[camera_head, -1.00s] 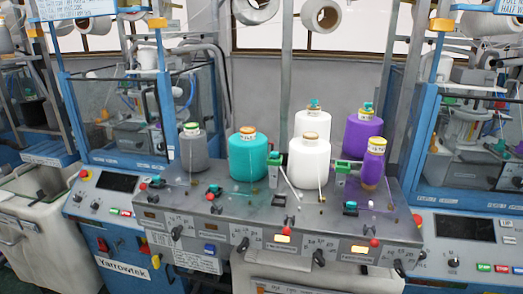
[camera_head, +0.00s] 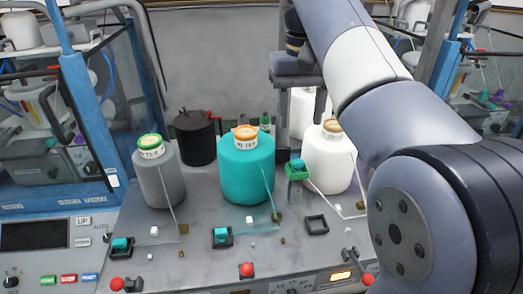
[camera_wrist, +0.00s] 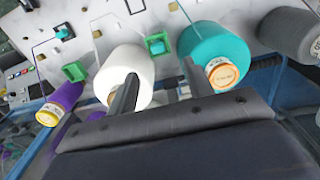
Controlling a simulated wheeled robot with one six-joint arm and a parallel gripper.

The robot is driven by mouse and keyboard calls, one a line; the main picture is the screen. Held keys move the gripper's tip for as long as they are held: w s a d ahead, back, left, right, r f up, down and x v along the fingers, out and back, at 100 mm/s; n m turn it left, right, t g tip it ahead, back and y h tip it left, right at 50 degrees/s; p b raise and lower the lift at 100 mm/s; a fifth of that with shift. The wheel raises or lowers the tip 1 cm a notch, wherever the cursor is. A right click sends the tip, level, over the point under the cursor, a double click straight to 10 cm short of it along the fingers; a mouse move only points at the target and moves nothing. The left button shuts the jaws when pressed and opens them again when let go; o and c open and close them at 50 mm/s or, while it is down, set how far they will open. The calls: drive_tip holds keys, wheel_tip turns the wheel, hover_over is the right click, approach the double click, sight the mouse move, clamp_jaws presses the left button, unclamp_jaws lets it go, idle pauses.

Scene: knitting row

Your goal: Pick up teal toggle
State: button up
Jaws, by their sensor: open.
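Several teal toggles show. One sits in a black square frame (camera_head: 222,236) in front of the teal yarn cone (camera_head: 247,165). Another teal toggle (camera_head: 121,243) is in front of the grey cone (camera_head: 158,172). A third teal toggle (camera_head: 297,165) is at a green holder between the teal and white cones; in the wrist view a teal toggle (camera_wrist: 155,47) shows by a green holder between those cones. My gripper (camera_head: 300,100) is open and empty, above and behind the green holder. In the wrist view its fingers (camera_wrist: 160,72) lie across the white and teal cones.
A white cone (camera_head: 328,160) stands right of the green holder, and a black canister (camera_head: 195,138) behind the grey cone. An empty black frame (camera_head: 317,225) is on the panel. Red knobs (camera_head: 246,269) line the front edge. A purple cone (camera_wrist: 58,102) shows in the wrist view.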

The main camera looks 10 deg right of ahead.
sight(299, 162)
wheel_tip(299, 162, down, 4)
drive_tip(key=shift+d+b, duration=0.1)
drive_tip(key=shift+b, duration=0.3)
drive_tip(key=shift+f, duration=0.65)
drive_tip(key=shift+w+d+f+p, duration=0.15)
drive_tip(key=shift+f+p, duration=0.1)
drive_tip(key=shift+f, duration=1.05)
drive_tip(key=shift+s+d+f+p, duration=0.1)
drive_tip(key=shift+f+p, duration=0.15)
drive_tip(key=shift+f, duration=1.05)
drive_tip(key=shift+c, duration=0.2)
drive_tip(key=c, duration=0.8)
